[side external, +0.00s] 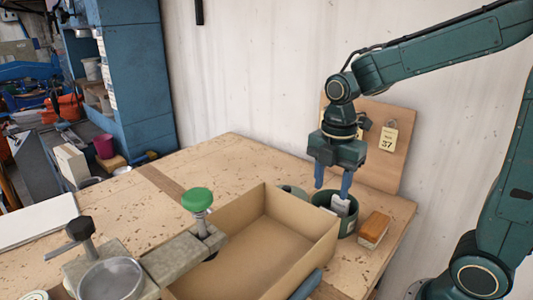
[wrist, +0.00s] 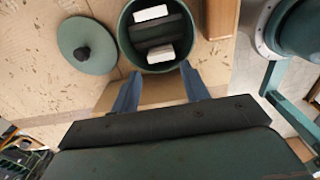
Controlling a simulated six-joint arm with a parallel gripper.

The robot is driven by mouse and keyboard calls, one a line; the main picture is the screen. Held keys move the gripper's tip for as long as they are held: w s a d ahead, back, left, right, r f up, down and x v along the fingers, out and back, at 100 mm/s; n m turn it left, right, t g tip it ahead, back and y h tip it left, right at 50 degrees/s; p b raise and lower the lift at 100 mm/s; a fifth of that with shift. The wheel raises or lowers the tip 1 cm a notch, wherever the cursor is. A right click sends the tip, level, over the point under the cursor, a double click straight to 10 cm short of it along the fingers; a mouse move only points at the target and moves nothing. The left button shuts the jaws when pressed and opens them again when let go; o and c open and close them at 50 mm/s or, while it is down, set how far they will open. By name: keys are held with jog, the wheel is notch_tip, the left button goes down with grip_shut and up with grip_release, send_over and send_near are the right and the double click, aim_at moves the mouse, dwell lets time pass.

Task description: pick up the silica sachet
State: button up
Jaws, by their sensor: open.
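A green round pot (side external: 347,228) stands near the right corner of the table, and its open top (wrist: 123,35) faces the wrist camera. Inside it, two white sachet-like pieces (wrist: 160,54) (wrist: 151,13) lie with dark material between them. One white piece (side external: 340,204) also shows at the pot's mouth in the side view. I cannot tell which is the silica sachet. My gripper (side external: 333,186) points down over the pot, with its blue fingers apart and nothing between them. In the wrist view my gripper (wrist: 160,70) has its fingertips by the pot's near rim.
A green lid with a dark knob (wrist: 87,46) lies beside the pot. A brown block (side external: 374,228) sits on the pot's other side. An open cardboard box (side external: 324,247) is close in front. A clamp with a green knob (side external: 197,198) stands left. A board (side external: 368,115) leans behind.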

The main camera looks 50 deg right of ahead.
jog(key=shift+f, duration=0.6)
jog(key=shift+f, duration=0.1)
jog(key=shift+d+f, duration=0.1)
jog(key=shift+f, duration=2.4)
jog(key=c, duration=0.6)
